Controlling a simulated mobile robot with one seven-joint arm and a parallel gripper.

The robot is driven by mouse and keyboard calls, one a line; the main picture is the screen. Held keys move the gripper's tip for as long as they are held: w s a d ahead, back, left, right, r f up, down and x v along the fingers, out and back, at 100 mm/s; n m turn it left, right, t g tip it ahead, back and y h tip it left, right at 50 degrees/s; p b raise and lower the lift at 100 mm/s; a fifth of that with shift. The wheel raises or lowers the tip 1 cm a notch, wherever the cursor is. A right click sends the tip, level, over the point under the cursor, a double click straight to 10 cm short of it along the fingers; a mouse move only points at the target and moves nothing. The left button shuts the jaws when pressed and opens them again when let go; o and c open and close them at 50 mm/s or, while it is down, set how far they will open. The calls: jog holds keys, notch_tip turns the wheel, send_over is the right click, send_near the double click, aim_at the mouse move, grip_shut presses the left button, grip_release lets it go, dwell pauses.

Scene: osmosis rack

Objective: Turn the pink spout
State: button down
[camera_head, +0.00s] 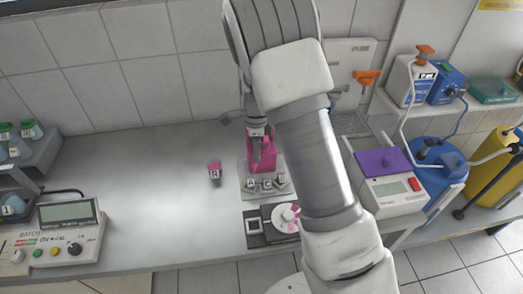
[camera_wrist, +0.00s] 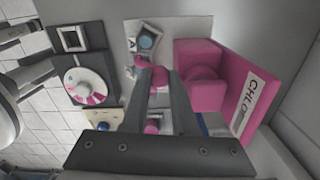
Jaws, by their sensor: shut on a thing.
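The pink unit (camera_head: 267,153) stands on a pale base plate at the back of the bench, partly hidden by my arm. In the wrist view it is a pink block (camera_wrist: 205,88) with a white label starting "CHLO". A small rounded pink piece, which looks like the pink spout (camera_wrist: 160,76), sits between my fingertips, left of the block. My gripper (camera_wrist: 154,74) is shut on it, pointing down at the base plate; the fingers also show in the head view (camera_head: 257,150). The fingers hide part of the spout, so its exact angle is unclear.
A base plate (camera_head: 247,190) carries lettered pieces A, C and B. A dial unit (camera_head: 255,235) lies in front. A purple-topped scale (camera_head: 384,163) stands right. A meter (camera_head: 68,232) is far left. The left bench is clear.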

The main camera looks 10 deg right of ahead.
jog(key=shift+w+a+r+m, duration=0.1)
jog(key=shift+w+a+m, duration=0.3)
jog(key=shift+m, duration=0.5)
jog(key=shift+a, duration=0.1)
jog(key=c, duration=1)
grip_release()
jog(key=shift+s, duration=0.1)
notch_tip(320, 180, up, 17)
jog(key=shift+r, duration=0.15)
